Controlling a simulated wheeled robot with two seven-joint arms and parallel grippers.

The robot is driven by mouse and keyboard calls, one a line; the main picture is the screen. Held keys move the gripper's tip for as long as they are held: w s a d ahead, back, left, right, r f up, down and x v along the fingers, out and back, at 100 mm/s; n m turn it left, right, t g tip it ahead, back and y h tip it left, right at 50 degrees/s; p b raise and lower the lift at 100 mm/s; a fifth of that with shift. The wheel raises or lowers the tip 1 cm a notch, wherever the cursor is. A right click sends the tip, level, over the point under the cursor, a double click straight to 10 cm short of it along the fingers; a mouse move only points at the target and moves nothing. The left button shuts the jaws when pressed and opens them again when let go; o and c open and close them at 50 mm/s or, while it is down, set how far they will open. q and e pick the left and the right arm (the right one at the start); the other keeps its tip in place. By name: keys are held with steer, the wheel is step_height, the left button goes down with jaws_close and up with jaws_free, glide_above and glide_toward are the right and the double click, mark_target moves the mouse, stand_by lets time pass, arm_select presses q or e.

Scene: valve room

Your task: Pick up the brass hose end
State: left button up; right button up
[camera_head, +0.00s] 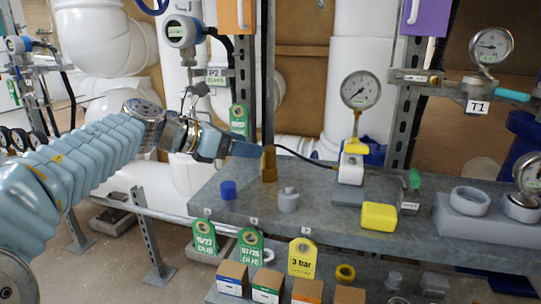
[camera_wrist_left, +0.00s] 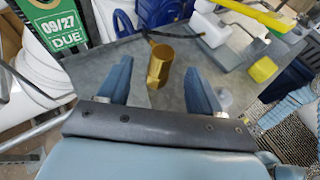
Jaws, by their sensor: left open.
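The brass hose end (camera_head: 269,164) stands upright on the grey bench, near its back left part. In the left wrist view the hose end (camera_wrist_left: 159,65) shows as a hollow brass tube with a dark cable passing behind it. My left gripper (camera_head: 247,150) reaches in from the left, just left of the hose end. In the left wrist view my left gripper (camera_wrist_left: 158,76) has its two blue fingers apart, and the hose end appears between their tips with gaps on both sides. I cannot tell whether it is fully between them in depth. My right gripper is not in view.
On the grey bench (camera_head: 330,221) are a blue cap (camera_head: 228,190), a grey fitting (camera_head: 288,200), a yellow block (camera_head: 379,216) and a gauge (camera_head: 360,90) on a stand. Tags hang at the front edge. A post (camera_head: 244,70) rises behind the hose end.

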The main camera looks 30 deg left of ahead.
mark_target(269, 148)
arm_select(q)
steer(key=x, duration=0.7)
steer(key=shift+d+f, duration=0.15)
steer(key=shift+d, duration=0.15)
steer(key=c, duration=1.1)
steer(key=shift+o, duration=0.2)
steer(key=shift+r+p, duration=0.35)
steer(key=shift+r, duration=0.2)
step_height(269, 148, up, 3)
steer(key=shift+f+p, duration=0.15)
steer(key=shift+p, duration=0.25)
steer(key=s+d+r, duration=0.8)
steer(key=s+r, duration=0.1)
steer(key=s, duration=0.2)
steer(key=shift+s+r, duration=0.15)
steer(key=shift+s, duration=0.05)
